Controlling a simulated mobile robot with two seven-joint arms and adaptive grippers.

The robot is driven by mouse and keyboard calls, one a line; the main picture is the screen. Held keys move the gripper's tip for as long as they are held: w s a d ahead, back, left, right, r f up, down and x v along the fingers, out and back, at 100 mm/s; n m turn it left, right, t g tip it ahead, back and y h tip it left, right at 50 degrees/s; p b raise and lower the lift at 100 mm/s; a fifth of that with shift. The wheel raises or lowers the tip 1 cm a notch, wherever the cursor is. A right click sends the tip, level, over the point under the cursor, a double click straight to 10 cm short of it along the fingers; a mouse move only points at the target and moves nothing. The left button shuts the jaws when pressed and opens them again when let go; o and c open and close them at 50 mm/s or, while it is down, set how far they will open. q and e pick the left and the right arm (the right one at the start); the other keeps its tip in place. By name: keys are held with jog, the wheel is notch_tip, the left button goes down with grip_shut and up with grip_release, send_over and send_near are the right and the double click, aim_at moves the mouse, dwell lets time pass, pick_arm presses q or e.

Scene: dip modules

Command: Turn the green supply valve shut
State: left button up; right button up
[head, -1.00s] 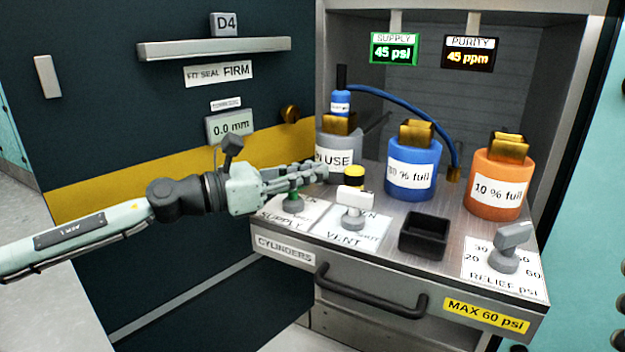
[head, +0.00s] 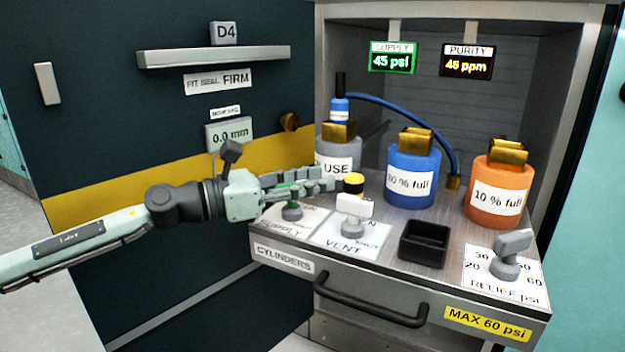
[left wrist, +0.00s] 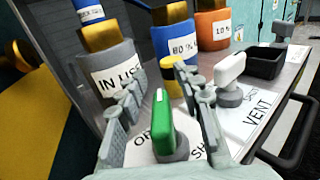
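The green supply valve handle (left wrist: 162,122) stands between the two fingers of my left gripper (left wrist: 165,77) in the left wrist view. Its long side runs roughly along the fingers, and a gap shows on each side, so the gripper is open around it. In the head view the fingers of my left gripper (head: 333,180) hide most of the handle. A bit of green and the grey valve base (head: 292,212) show there, above the SUPPLY plate (head: 272,225). The supply display (head: 393,58) reads 45 psi. My right gripper is not in view.
The white vent valve (head: 352,206) and a yellow-topped cylinder (head: 354,184) stand close to the fingertips. Behind are grey (head: 337,150), blue (head: 412,178) and orange (head: 498,190) cylinders. A black open box (head: 424,244) and the relief knob (head: 508,255) are farther right.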

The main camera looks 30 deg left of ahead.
pick_arm(q)
jog(key=shift+v, duration=3.8)
